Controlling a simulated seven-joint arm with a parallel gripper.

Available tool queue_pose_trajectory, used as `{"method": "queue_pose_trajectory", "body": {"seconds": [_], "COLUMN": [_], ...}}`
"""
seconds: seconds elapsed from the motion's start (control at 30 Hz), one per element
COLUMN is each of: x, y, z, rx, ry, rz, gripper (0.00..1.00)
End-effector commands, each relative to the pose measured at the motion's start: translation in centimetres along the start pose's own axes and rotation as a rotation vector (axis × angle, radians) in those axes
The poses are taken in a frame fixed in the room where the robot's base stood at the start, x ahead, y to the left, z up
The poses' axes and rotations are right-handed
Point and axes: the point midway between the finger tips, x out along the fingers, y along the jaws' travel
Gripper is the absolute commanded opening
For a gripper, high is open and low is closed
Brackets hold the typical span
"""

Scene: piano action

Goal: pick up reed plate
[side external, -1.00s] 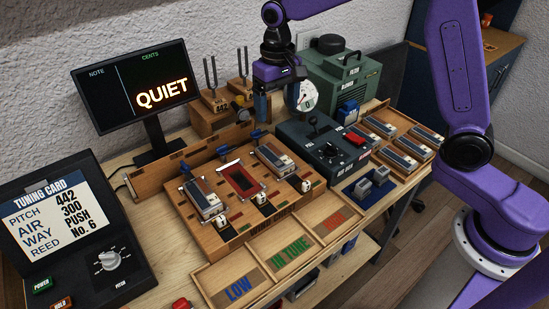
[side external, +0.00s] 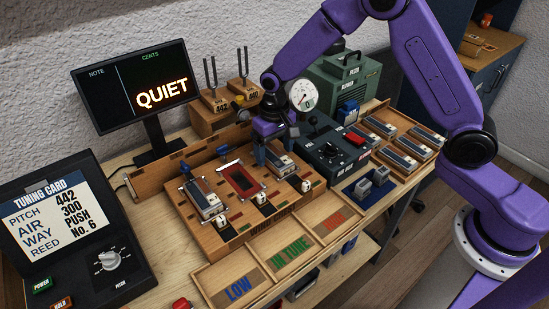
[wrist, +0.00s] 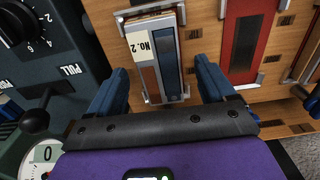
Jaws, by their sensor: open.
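My gripper (side external: 275,153) is open and low over the right slot of the wooden board (side external: 228,238). A reed plate (side external: 284,166) with a blue-grey strip lies in that slot, at the fingers. In the wrist view the same plate (wrist: 167,60), labelled "No. 2", lies between and ahead of the two blue fingers (wrist: 162,85), with gaps on both sides. I cannot tell the fingertips' height over it. Another reed plate (side external: 204,199) lies in the board's left slot. Several more lie in the tray (side external: 398,171) at right.
The dark control box (side external: 329,165) with knobs and a lever stands close right of my gripper. The middle slot (side external: 240,180) is red and empty. Tuning forks (side external: 212,82) stand behind. Sorting trays (side external: 287,252) lie in front, bare. The screen (side external: 135,85) reads QUIET.

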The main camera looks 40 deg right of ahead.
Motion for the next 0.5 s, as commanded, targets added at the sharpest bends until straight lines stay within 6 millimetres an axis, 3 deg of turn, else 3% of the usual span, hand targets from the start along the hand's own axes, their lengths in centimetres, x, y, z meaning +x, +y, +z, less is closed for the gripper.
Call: {"method": "queue_pose_trajectory", "body": {"seconds": [0.1,0.37,0.5], "x": [0.97,1.13,1.12], "y": [0.02,0.01,0.02], "z": [0.03,0.0,0.01], "rx": [0.0,0.0,0.0], "ry": [-0.001,0.0,0.0], "rz": [0.0,0.0,0.0], "gripper": [0.83,0.83,0.37]}}
